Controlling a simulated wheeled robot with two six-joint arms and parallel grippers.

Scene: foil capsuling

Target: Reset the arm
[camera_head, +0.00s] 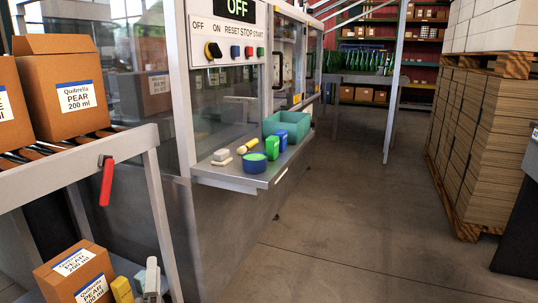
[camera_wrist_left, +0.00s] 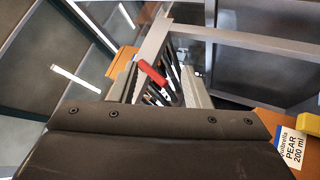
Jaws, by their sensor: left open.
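My left gripper (camera_head: 152,280) shows at the bottom left of the head view, to the right of the lower carton and a yellow object. In the left wrist view its two grey fingers (camera_wrist_left: 163,88) stand apart with nothing held between them. A red handle (camera_wrist_left: 152,73) shows between the fingers, farther off. In the head view the red handle (camera_head: 107,180) hangs from the carton rack's front frame, above the gripper. My right gripper is not in view.
Cartons marked PEAR (camera_head: 62,85) sit on the rack (camera_head: 90,155); another carton (camera_head: 75,272) and the yellow object (camera_head: 122,290) are low down. The machine's shelf (camera_head: 235,182) holds a blue bowl (camera_head: 254,163), boxes and a teal bin (camera_head: 287,123). Open floor lies right, before stacked cardboard (camera_head: 480,130).

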